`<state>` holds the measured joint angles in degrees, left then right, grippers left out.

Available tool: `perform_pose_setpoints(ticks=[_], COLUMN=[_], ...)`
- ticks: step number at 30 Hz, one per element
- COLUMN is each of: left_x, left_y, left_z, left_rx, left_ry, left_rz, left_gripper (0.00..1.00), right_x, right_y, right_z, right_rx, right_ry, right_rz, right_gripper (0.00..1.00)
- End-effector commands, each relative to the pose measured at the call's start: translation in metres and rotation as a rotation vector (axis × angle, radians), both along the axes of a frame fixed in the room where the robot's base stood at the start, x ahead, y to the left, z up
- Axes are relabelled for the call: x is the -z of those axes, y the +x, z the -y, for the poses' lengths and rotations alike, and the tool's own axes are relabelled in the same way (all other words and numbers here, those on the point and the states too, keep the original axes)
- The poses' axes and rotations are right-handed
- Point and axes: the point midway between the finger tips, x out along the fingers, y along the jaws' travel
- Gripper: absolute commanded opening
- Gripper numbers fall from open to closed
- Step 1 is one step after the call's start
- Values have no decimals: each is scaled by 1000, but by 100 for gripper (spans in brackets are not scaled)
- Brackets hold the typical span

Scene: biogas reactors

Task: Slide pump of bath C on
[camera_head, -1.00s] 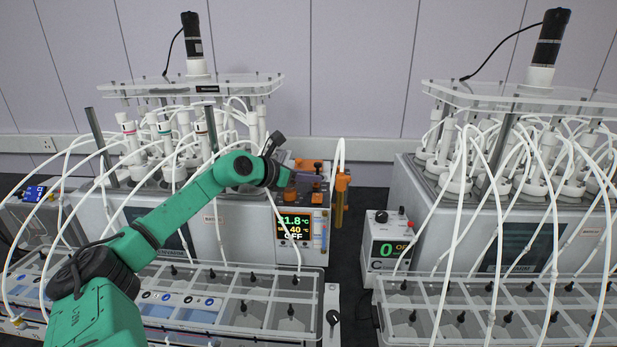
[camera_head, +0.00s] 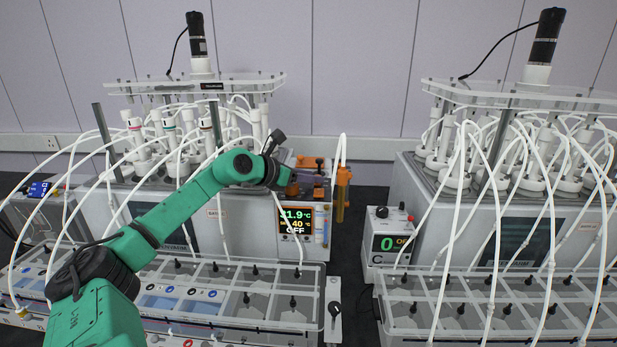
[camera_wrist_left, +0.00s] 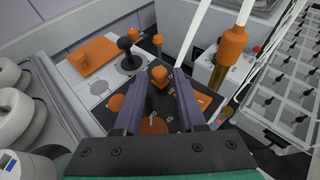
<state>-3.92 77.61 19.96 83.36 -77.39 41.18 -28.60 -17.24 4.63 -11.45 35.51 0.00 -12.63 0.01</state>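My left gripper (camera_head: 306,174) is over the top of the left bath's control unit (camera_head: 299,226). In the left wrist view its two purple fingers (camera_wrist_left: 163,76) are apart. A small orange knob (camera_wrist_left: 158,77) stands between their tips on a black panel with number marks (camera_wrist_left: 171,101); I cannot tell whether either finger touches it. The unit's display reads about 31.9 °C, 40 and OFF. The bath's small label (camera_head: 216,213) is too blurred to read surely. My right gripper is not in view.
A black ball knob (camera_wrist_left: 125,44) and an orange plate (camera_wrist_left: 93,55) lie beyond the left finger. An orange-capped tube (camera_head: 343,186) stands just right of the unit. White hoses loop around both baths.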

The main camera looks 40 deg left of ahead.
Motion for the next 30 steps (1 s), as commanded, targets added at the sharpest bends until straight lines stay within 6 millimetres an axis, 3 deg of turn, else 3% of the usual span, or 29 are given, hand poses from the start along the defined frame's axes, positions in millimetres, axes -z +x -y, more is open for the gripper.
perform_pose_setpoints(ticks=[11,17,23,30], left_x=[-1,-3,-16,-43], left_y=[0,-13,-48,-110], left_z=[-1,-1,-7,-15], left_rx=[-2,4,-1,-5], left_ry=[0,-3,-1,2], left_rz=[4,7,9,7], left_gripper=[56,56,56,56], right_x=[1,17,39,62], right_y=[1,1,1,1], right_z=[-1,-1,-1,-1], right_rx=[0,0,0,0], right_ry=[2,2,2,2], right_rz=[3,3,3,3], right_gripper=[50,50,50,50])
